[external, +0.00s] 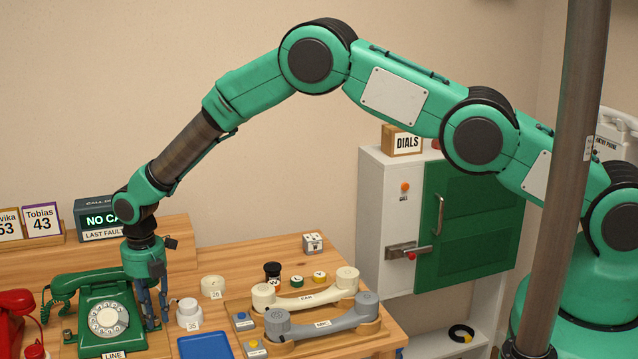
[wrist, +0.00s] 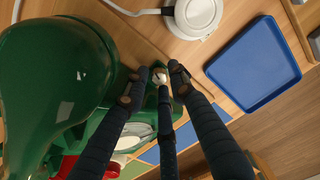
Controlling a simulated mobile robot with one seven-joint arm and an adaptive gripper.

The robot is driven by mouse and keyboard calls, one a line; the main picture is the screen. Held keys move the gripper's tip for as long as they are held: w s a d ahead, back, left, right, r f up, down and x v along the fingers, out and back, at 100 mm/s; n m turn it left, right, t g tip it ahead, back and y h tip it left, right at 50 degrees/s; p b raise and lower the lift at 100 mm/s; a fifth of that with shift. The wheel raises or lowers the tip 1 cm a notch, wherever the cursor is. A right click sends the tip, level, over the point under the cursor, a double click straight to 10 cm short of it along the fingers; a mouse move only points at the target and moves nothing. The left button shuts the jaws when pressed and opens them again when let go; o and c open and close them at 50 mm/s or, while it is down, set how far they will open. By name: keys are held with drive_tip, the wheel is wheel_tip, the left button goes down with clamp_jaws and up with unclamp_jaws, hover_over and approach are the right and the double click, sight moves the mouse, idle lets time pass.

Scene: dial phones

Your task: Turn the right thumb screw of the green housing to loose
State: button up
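The green housing is a green dial phone (external: 107,312) with a white dial, standing on the desk at the left. It fills the left of the wrist view (wrist: 60,85). My gripper (external: 152,325) points down at its right side, with its fingers low beside the housing. In the wrist view, the dark fingertips (wrist: 158,82) surround a small pale knob (wrist: 160,76), which looks like the right thumb screw. I cannot tell if they press on it. The fingers hide this screw in the external view. Another small knob (external: 68,335) sits at the housing's left side.
A white round piece (external: 188,311) stands just right of my gripper. A blue tray (external: 205,347) lies nearby, and grey (external: 320,320) and cream (external: 305,290) handsets rest further right. A red phone (external: 16,315) is at the far left.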

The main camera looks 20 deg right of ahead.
wheel_tip(320, 180, up, 13)
drive_tip(key=w+d+r+m+b, duration=0.2)
drive_tip(key=w+d+r, duration=0.2)
drive_tip(key=d+r, duration=0.4)
drive_tip(key=shift+w+r, duration=0.35)
drive_tip(key=shift+r, duration=0.05)
idle(0.3)
drive_tip(key=shift+f+m, duration=0.1)
drive_tip(key=shift+m, duration=0.3)
drive_tip(key=m+p, duration=0.2)
drive_tip(key=m, duration=1.9)
hover_over(161, 312)
wheel_tip(161, 312, down, 8)
drive_tip(key=shift+s+f, duration=0.1)
drive_tip(key=shift+f, duration=0.15)
wheel_tip(161, 312, down, 14)
drive_tip(key=shift+r+b, duration=0.25)
drive_tip(key=shift+b, duration=0.3)
